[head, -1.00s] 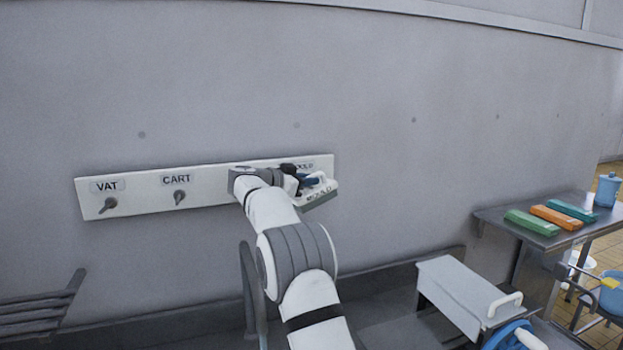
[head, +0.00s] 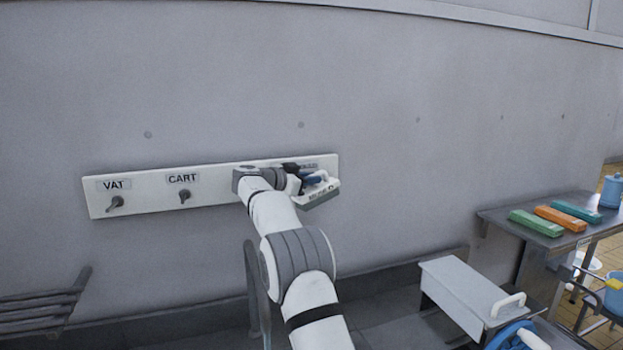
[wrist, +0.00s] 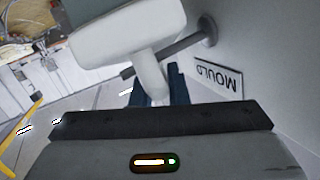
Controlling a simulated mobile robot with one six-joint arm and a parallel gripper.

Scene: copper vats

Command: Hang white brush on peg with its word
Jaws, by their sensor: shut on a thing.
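The white brush (head: 322,193) is in my gripper (head: 304,183) at the right end of the peg board (head: 225,182). In the wrist view the brush's broad white part (wrist: 125,32) fills the top, and its narrow stem (wrist: 150,78) runs down between the blue fingers of my gripper (wrist: 155,88), which are shut on it. A grey peg (wrist: 185,42) sticks out from the wall and crosses behind the stem; I cannot tell whether they touch. The label beside it (wrist: 217,81) reads MOULD, upside down. Lettering on the brush is too small to read.
The VAT peg (head: 116,202) and CART peg (head: 184,194) are bare. A white box (head: 465,292) stands low at the right. A side table (head: 535,225) holds green, orange and teal blocks. The wall above the board is clear.

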